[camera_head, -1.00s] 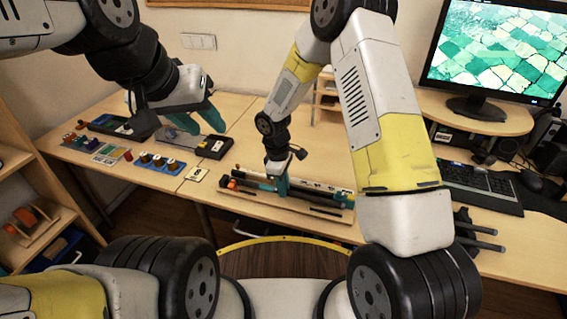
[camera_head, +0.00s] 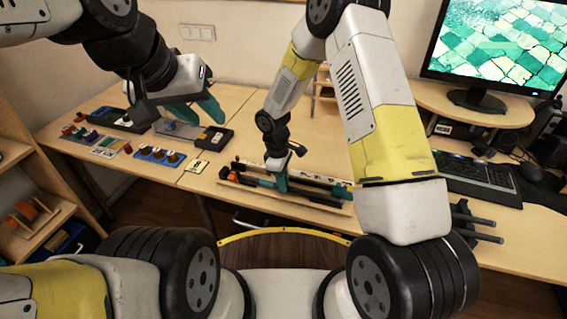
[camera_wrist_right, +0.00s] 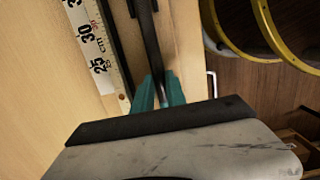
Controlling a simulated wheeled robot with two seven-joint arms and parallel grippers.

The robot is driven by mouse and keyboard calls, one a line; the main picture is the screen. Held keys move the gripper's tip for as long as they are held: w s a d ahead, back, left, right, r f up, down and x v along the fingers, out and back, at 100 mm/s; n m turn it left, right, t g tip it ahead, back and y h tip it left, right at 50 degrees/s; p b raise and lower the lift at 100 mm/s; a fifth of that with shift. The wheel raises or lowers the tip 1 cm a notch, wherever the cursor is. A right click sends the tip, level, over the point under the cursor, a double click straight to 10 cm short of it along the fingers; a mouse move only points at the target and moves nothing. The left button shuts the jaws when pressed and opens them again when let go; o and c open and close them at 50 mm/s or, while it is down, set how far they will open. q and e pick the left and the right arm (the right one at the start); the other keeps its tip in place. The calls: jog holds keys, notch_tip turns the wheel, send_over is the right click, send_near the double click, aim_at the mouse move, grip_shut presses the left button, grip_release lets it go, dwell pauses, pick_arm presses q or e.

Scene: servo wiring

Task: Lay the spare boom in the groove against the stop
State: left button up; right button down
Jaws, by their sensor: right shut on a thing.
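My right gripper (camera_head: 279,184) is over the wooden board (camera_head: 332,206) on the middle desk. In the right wrist view its teal fingers (camera_wrist_right: 159,92) are shut on a slim black rod, the spare boom (camera_wrist_right: 148,38), which runs lengthwise along the board. Whether the boom touches the board or sits in the groove I cannot tell; the fingers hide part of it. The groove and the stop cannot be made out clearly. My left gripper (camera_head: 196,112) is open and empty above the left part of the desk, its teal fingers apart.
A ruler strip (camera_wrist_right: 92,45) lies beside the boom on the board. On the left of the desk are a dark tray (camera_head: 120,120), a grey-and-black case (camera_head: 215,138) and a blue block with several round pieces (camera_head: 158,155). A keyboard (camera_head: 475,178) and monitor stand at right.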

jog(key=shift+w+a, duration=0.2)
jog(key=shift+a, duration=0.4)
jog(key=c, duration=1.3)
grip_release()
jog(key=r, duration=0.8)
jog(key=shift+w+a, duration=0.2)
jog(key=shift+a, duration=0.2)
jog(key=s+d+r+m+t+y, duration=0.1)
jog(key=s+d+r+m, duration=0.15)
jog(key=r, duration=0.45)
jog(key=s+d+r+m+t, duration=0.1)
jog(key=d+r+m, duration=0.1)
jog(key=d+r, duration=0.3)
jog(key=s+d+r+m+t+y, duration=0.1)
jog(key=s+d+r+m, duration=0.15)
jog(key=r, duration=0.55)
jog(key=s+d+r+m+t, duration=0.1)
jog(key=s+d+r+m, duration=0.1)
jog(key=s+r, duration=0.1)
jog(key=s+d+r+m+t+y, duration=0.1)
jog(key=s+d+r+m, duration=0.1)
jog(key=s, duration=0.4)
jog(key=s+d+r+m+t, duration=0.1)
jog(key=s+d+r+m, duration=0.1)
jog(key=s+r, duration=0.3)
jog(key=shift+s+d+m+t+y, duration=0.2)
jog(key=shift+s+m+t+y, duration=0.1)
jog(key=shift+m, duration=0.1)
